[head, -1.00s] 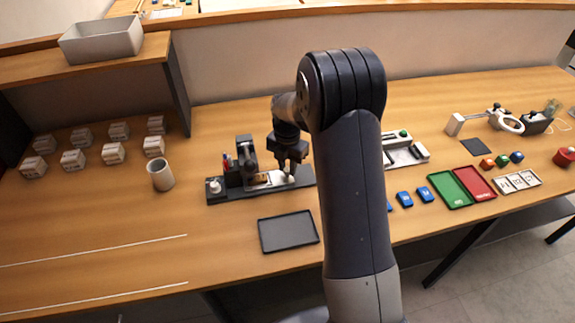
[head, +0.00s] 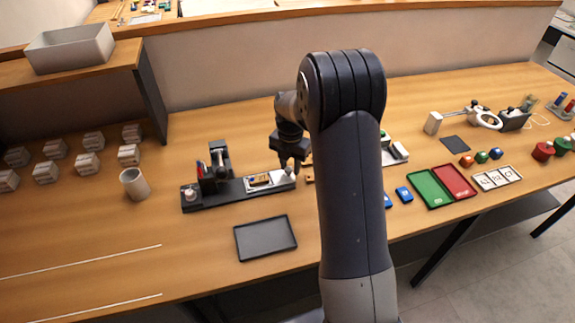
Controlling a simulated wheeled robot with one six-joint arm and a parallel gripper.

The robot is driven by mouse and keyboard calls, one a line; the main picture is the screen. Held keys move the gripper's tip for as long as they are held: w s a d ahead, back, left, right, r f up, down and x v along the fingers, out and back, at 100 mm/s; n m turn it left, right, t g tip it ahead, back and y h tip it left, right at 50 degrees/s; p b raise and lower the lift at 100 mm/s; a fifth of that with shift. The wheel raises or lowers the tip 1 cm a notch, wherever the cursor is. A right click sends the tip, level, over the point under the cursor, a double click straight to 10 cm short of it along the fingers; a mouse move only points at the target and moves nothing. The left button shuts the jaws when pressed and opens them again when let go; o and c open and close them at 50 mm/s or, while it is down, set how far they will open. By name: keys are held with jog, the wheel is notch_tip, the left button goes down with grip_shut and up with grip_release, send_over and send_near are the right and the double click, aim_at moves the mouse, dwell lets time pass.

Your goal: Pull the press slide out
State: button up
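The press (head: 217,160) is a dark upright head on a long black base, left of my arm in the head view. Its pale press slide (head: 276,180) lies on the right part of the base, clear of the press head. A small brown-and-yellow piece (head: 259,180) rests on the slide. My gripper (head: 290,169) points down at the slide's right end, with its fingers around the white knob (head: 289,175). It looks shut on this knob; the fingertips are small and the contact is partly hidden.
A black tray (head: 265,255) lies in front of the press. A grey cup (head: 134,184) and several white boxes stand to the left. Blue blocks (head: 404,194) and green (head: 430,189) and red (head: 455,180) trays lie right of my arm. The front-left table is clear.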

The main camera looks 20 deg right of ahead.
jog(key=o, duration=0.3)
notch_tip(320, 180, up, 11)
jog(key=shift+f+b, duration=0.1)
jog(key=shift+b, duration=0.45)
jog(key=shift+f, duration=0.1)
